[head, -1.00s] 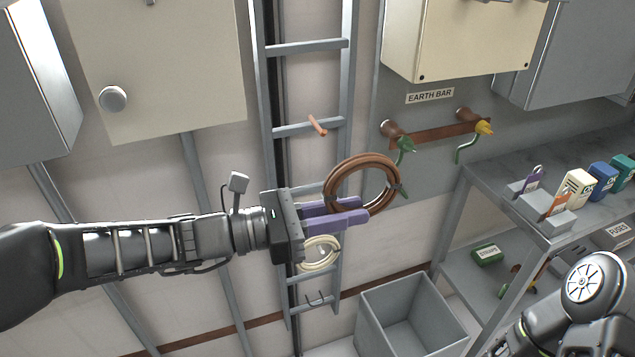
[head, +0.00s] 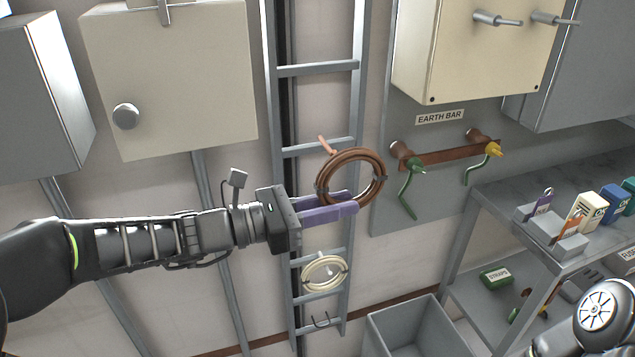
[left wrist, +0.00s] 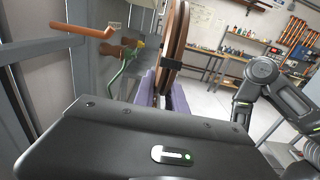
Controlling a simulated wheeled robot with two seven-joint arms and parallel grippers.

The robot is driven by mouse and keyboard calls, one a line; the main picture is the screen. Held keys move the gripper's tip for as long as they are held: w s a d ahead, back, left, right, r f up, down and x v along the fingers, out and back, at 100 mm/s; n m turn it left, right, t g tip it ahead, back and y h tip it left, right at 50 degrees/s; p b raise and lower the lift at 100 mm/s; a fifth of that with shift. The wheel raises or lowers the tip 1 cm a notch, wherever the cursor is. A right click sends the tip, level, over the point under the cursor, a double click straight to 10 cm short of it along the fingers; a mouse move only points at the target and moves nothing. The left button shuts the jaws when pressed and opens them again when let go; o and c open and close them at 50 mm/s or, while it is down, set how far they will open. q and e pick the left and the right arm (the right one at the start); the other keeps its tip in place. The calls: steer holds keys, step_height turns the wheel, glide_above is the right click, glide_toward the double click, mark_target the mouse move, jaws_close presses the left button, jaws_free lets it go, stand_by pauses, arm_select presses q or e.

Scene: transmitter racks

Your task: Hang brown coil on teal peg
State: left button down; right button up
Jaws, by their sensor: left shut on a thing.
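My left gripper (head: 343,206), with purple fingers, is shut on the lower part of the brown coil (head: 379,180). The coil stands up as a ring in front of the ladder rack. The left wrist view also shows the coil (left wrist: 177,40) edge-on above the purple fingers (left wrist: 160,95). A copper-orange peg (head: 327,146) sticks out from a ladder rung, just above the coil's upper left edge in the head view. In the left wrist view this peg (left wrist: 82,30) is left of the coil and apart from it. I see no peg that is clearly teal. My right gripper is out of view.
A cream coil (head: 324,272) hangs lower on the ladder (head: 317,69), above a grey hook (head: 321,321). An earth bar (head: 445,152) with green and yellow clamps is right of the coil. A grey bin (head: 420,325) and shelf unit (head: 540,235) stand at lower right.

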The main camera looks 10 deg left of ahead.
arm_select(q)
steer(key=w+a, duration=0.5)
steer(key=w, duration=0.2)
steer(key=shift+w, duration=0.4)
steer(key=f, duration=0.1)
steer(key=w+f, duration=0.1)
steer(key=a+f+p, duration=0.1)
steer(key=shift+w, duration=0.3)
steer(key=shift+f, duration=0.15)
steer(key=shift+f, duration=0.15)
steer(key=c, duration=1.4)
jaws_free()
steer(key=shift+o, duration=0.2)
